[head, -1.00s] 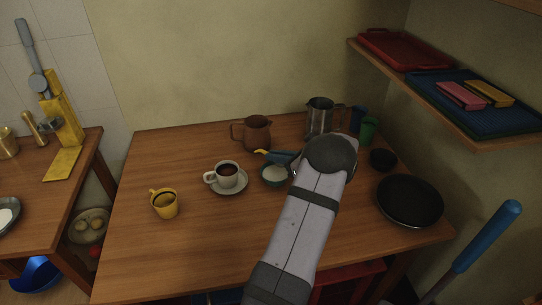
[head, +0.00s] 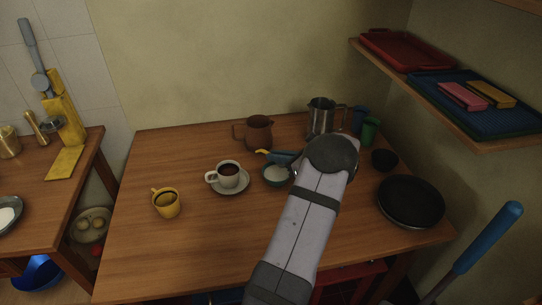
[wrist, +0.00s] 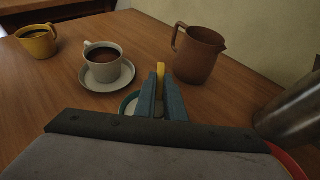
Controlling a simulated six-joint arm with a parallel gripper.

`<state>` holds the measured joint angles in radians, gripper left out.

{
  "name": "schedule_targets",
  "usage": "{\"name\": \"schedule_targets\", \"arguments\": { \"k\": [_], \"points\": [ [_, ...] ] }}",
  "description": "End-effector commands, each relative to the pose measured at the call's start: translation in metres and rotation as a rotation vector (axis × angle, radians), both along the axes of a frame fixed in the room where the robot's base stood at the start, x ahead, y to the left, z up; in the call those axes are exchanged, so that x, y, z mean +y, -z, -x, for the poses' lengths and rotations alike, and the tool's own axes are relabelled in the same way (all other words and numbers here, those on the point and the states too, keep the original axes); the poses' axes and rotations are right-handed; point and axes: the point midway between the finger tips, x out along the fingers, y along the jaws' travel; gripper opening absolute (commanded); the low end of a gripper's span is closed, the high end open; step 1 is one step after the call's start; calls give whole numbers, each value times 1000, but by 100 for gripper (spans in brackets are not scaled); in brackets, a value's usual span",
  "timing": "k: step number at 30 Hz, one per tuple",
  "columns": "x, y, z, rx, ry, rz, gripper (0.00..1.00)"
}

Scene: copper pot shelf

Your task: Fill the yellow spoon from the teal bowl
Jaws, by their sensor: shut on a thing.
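My gripper (head: 282,157) is shut on the yellow spoon (head: 262,151), above the back edge of the teal bowl (head: 266,181). In the wrist view, the yellow end of the spoon (wrist: 160,69) sticks out between the blue fingers (wrist: 160,88). The spoon's scoop end is hidden, so I cannot tell whether it touches the white contents or holds any. The teal bowl holds white stuff, and its rim (wrist: 124,103) shows just left of the fingers in the wrist view, the rest being covered by my gripper.
A cup of dark drink (head: 228,176) on a saucer (head: 233,192) stands close left of the bowl. A brown jug (head: 259,133) is behind, a steel pitcher (head: 320,117) behind right. A yellow mug (head: 167,204) and a black pan (head: 411,203) stand farther out. The front left table is clear.

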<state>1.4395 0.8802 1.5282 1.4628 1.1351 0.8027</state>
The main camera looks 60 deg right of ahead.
Motion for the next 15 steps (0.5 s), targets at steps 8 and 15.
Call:
{"name": "schedule_targets", "arguments": {
  "k": [8,15],
  "points": [
    [5,0,-7,0,-2,0,0],
    [18,0,-22,0,-1,1,0]
  ]
}}
